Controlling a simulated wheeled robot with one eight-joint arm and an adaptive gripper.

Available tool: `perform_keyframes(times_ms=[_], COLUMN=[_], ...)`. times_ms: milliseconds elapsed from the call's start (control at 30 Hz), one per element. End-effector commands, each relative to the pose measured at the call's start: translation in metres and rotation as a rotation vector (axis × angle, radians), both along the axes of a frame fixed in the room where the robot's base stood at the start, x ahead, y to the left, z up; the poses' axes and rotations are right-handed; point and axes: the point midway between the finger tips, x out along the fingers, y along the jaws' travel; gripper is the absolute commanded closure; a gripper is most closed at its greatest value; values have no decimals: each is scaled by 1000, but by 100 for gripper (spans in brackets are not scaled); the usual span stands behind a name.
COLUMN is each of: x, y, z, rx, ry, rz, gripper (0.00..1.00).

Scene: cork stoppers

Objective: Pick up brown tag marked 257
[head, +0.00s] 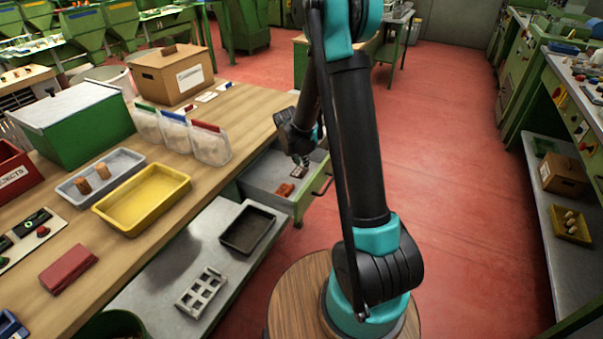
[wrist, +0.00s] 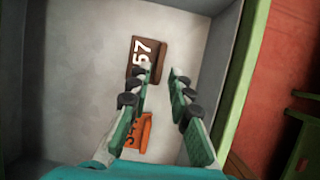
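The brown tag (wrist: 145,55) lies flat on the drawer floor in the wrist view. Its white digits "57" show, and one finger of my gripper hides part of it. An orange tag (wrist: 142,124) with dark digits lies closer to my gripper, partly behind the left finger. My gripper (wrist: 165,74) is open and empty over the drawer, its left fingertip overlapping the brown tag's edge in the picture; I cannot tell the height gap. In the head view, my gripper (head: 302,160) hangs over the open drawer (head: 259,196), and the tags there are too small to read.
In the head view, the wooden bench (head: 215,150) carries a yellow tray (head: 130,222), a grey tray and clear bags (head: 210,147). The red floor to the right is clear.

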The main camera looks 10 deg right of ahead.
Motion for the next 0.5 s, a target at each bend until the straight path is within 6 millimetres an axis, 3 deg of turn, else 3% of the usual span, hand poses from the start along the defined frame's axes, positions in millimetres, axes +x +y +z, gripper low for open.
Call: perform_keyframes(times_ms=[300, 500], x=[12, 14], y=[-8, -11], z=[-36, -44], rx=[0, 0], ry=[0, 0], rz=[0, 0], gripper=[80, 80])
